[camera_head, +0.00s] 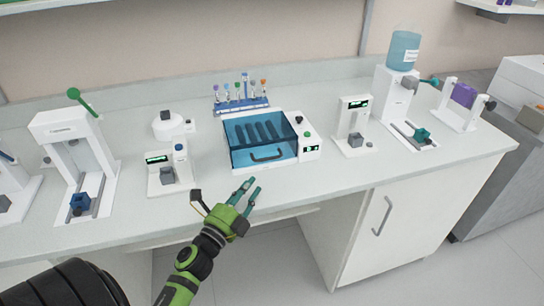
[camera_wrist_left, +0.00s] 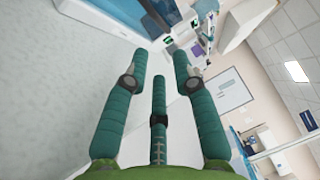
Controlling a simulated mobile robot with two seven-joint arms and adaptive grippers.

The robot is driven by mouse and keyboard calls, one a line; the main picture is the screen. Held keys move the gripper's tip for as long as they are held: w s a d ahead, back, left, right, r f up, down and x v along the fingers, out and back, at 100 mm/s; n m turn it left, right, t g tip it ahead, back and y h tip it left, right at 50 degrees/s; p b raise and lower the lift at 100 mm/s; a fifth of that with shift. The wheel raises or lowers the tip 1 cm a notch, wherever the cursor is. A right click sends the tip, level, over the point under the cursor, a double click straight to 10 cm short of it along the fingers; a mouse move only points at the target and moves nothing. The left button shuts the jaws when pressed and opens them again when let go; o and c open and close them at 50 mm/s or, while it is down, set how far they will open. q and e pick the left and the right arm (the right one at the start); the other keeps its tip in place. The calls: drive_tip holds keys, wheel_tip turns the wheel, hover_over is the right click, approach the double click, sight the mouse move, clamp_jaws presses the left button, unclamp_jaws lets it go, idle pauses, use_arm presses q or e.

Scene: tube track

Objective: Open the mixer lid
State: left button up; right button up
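The mixer (camera_head: 308,150) is a white box in the middle of the bench with a see-through blue lid (camera_head: 245,157). The lid appears to be down, with a dark curved handle (camera_head: 267,156) at its front; dark slots show through it. My left gripper (camera_head: 238,194) is open and empty, in front of the mixer near the bench's front edge, apart from the handle. In the left wrist view its teal fingers (camera_wrist_left: 159,62) are spread with nothing between them. Part of a blue and white device, likely the mixer, shows at the top there. My right gripper is not in view.
A rack of tubes (camera_head: 241,104) stands behind the mixer. Small white devices stand to its left (camera_head: 168,168) and right (camera_head: 352,127). A taller device with a green lever (camera_head: 82,101) is further left.

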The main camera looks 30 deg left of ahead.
sight(260, 141)
use_arm(q)
drive_tip(key=w, duration=0.2)
drive_tip(key=w+r+p, duration=0.1)
drive_tip(key=w, duration=0.2)
drive_tip(key=shift+a+r, duration=0.15)
drive_tip(key=w, duration=0.4)
drive_tip(key=shift+w+a+r+p, duration=0.1)
drive_tip(key=shift+w+a+p, duration=0.05)
drive_tip(key=shift+w+p, duration=0.25)
drive_tip(key=c, duration=0.5)
clamp_jaws()
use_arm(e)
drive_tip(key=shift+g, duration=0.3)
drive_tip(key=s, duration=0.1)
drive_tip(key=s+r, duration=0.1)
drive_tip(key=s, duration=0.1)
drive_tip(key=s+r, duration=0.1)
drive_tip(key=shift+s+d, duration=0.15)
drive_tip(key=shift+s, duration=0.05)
